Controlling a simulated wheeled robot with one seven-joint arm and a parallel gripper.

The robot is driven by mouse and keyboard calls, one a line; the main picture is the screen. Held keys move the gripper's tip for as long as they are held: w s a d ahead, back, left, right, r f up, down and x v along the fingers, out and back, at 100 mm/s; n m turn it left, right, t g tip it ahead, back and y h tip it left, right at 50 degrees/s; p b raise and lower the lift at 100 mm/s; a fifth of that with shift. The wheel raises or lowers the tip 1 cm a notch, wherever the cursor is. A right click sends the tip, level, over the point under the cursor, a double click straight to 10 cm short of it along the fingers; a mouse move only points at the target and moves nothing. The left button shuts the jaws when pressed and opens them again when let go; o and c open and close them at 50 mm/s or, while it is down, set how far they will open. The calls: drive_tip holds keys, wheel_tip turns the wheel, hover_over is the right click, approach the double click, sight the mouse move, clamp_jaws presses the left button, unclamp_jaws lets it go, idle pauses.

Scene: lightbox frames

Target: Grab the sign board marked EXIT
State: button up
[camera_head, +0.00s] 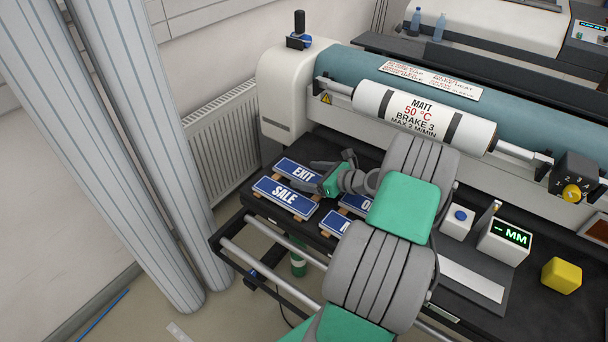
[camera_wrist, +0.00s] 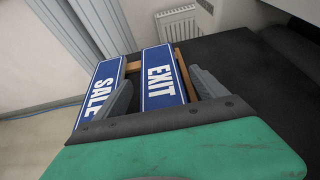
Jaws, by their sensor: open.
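The blue EXIT sign board (camera_head: 299,172) with white letters and a pale border lies at the back left of the black machine bed. It also shows in the wrist view (camera_wrist: 161,80), resting on wooden strips. My gripper (camera_head: 332,168) is open beside the board's right end in the head view. In the wrist view my gripper (camera_wrist: 160,92) has one finger on each side of the EXIT board, with the board between them. The left finger lies between the EXIT board and the SALE board. Whether the fingers touch the board I cannot tell.
The blue SALE board (camera_head: 285,197) lies just in front of the EXIT board. Two more blue boards are partly hidden by my arm. A roller marked MATT (camera_head: 424,116) spans the machine behind.

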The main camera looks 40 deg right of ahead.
drive_tip(key=shift+c, duration=0.3)
drive_tip(key=c, duration=1.4)
drive_tip(key=shift+w, duration=0.1)
drive_tip(key=shift+c, duration=0.3)
